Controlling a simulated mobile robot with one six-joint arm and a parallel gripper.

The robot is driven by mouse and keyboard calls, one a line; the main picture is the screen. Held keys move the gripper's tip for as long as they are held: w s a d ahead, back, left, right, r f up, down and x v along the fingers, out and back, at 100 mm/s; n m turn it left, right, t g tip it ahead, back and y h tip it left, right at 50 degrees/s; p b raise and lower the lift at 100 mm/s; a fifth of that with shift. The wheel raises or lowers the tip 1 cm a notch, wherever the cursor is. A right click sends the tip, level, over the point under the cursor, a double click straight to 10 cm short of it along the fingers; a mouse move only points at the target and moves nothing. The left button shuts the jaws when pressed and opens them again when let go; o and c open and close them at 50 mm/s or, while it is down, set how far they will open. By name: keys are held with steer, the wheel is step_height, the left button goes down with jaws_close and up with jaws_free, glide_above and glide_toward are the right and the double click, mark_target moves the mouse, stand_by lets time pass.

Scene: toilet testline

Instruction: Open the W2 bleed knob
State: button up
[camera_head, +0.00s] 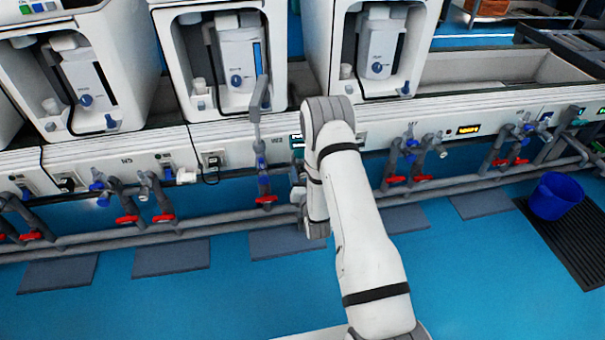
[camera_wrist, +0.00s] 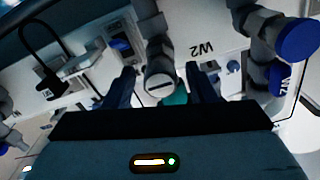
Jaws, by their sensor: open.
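In the wrist view, the two dark blue fingers of my gripper (camera_wrist: 160,68) stand apart. A grey round fitting with a slotted end (camera_wrist: 160,86) shows between them; I cannot tell whether they touch it. A panel label reading W2 (camera_wrist: 201,47) shows upside down just beyond the right finger. To the right are a large blue knob (camera_wrist: 298,40) and a second blue part (camera_wrist: 278,78) on grey pipework. I cannot tell which part is the bleed knob. In the head view, my arm hides most of the gripper and part of the W2 station.
A grey upright piece (camera_head: 257,125) rises left of my arm, above a red valve handle (camera_head: 266,199). Grey pipes (camera_head: 85,242) run along the panel front. A blue bucket (camera_head: 557,196) stands at right. The blue floor in front is mostly clear.

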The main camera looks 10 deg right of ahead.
steer(key=shift+w, duration=0.75)
steer(key=c, duration=1)
